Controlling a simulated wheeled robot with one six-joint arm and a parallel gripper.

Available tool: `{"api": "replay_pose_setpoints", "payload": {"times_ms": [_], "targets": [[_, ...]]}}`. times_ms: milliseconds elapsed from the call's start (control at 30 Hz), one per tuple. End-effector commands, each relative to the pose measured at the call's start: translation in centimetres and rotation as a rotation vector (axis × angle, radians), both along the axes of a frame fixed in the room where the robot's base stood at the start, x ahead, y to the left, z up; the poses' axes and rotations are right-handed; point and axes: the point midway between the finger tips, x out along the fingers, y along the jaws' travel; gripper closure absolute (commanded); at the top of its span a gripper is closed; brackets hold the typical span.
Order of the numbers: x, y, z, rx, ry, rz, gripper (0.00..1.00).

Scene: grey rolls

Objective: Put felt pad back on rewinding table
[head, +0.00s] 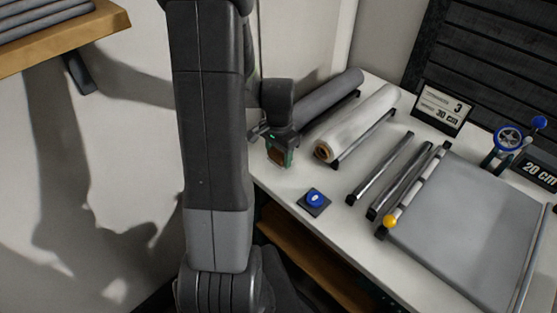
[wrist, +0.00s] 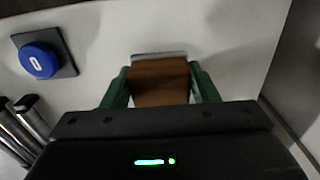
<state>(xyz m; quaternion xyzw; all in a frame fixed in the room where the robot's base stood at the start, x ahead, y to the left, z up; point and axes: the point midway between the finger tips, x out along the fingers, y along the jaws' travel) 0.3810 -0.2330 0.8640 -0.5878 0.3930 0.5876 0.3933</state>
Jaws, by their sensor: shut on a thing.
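My gripper (head: 279,154) is over the near left end of the white rewinding table (head: 334,233). In the wrist view, its green fingers (wrist: 160,86) are shut on a brown block with a thin grey edge at its far side, which looks like the felt pad (wrist: 160,82). The pad also shows small and brown below my gripper in the head view (head: 276,157). The white tabletop (wrist: 228,28) lies beyond it. I cannot tell whether the pad touches the table. Its underside is hidden.
A blue button (head: 315,198) on a dark base sits right of my gripper. A grey roll (head: 328,96) and a white roll (head: 358,123) lie behind it. Metal bars (head: 381,168) and a grey plate (head: 462,225) fill the right. A wall stands close on the left.

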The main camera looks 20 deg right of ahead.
Motion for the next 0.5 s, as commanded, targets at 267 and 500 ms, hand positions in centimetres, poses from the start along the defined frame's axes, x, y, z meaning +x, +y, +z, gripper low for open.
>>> {"api": "replay_pose_setpoints", "payload": {"times_ms": [267,500], "targets": [[0.0,0.0,-2.9,0.001,0.002,0.001,0.68],[0.0,0.0,-3.0,0.0,0.0,0.001,0.68]]}}
